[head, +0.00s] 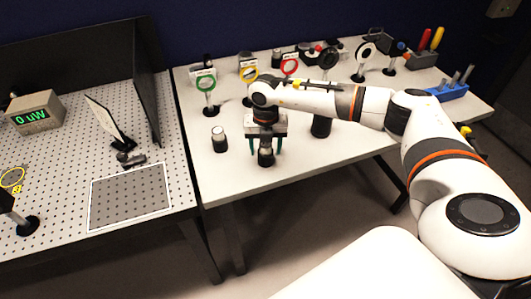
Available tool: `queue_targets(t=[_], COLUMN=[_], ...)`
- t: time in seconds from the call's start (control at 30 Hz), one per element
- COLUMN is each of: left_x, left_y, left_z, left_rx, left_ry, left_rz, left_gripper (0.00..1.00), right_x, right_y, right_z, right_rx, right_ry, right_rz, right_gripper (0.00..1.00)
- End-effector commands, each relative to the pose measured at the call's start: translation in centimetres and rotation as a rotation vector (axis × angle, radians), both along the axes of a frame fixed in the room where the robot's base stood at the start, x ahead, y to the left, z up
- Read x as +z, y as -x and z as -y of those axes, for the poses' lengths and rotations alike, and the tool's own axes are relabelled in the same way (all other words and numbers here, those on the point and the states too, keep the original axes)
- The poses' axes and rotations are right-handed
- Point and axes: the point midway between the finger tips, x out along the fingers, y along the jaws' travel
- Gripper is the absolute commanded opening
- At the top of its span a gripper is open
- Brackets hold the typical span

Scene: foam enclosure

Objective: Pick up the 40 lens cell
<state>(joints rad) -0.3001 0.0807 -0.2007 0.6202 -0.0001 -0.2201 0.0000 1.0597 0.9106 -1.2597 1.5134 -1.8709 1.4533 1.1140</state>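Three short dark cylinders that look like lens cells are on the white table: one with a pale top (220,140) at the left, one (265,156) by my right gripper, and a taller dark one (320,126) to the right. I cannot read any number on them, so I cannot tell which is the 40. My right gripper (265,147) points down with its green fingers spread, one on each side of the middle cylinder in the picture. I see no finger clearly touching it. My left gripper is out of view.
A blue holder (447,92) is at the right. The perforated board (60,150) at left carries a meter (37,112). The table's front left is clear.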

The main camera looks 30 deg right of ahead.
Motion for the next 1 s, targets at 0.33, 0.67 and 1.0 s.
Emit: queue_targets(t=[0.33, 0.67, 1.0], left_x=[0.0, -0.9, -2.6], left_y=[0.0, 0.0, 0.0], left_z=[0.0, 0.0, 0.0], left_rx=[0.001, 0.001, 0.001], left_ry=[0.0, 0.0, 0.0], left_rz=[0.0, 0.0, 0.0], left_gripper=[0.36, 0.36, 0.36], right_x=[0.1, 2.3, 8.7], right_y=[0.0, -0.2, -0.1], right_z=[0.0, 0.0, -0.1], right_rx=[0.0, 0.001, 0.006], right_ry=[0.0, -0.001, -0.001], right_rz=[0.001, 0.006, 0.005], right_gripper=[0.18, 0.17, 0.17])
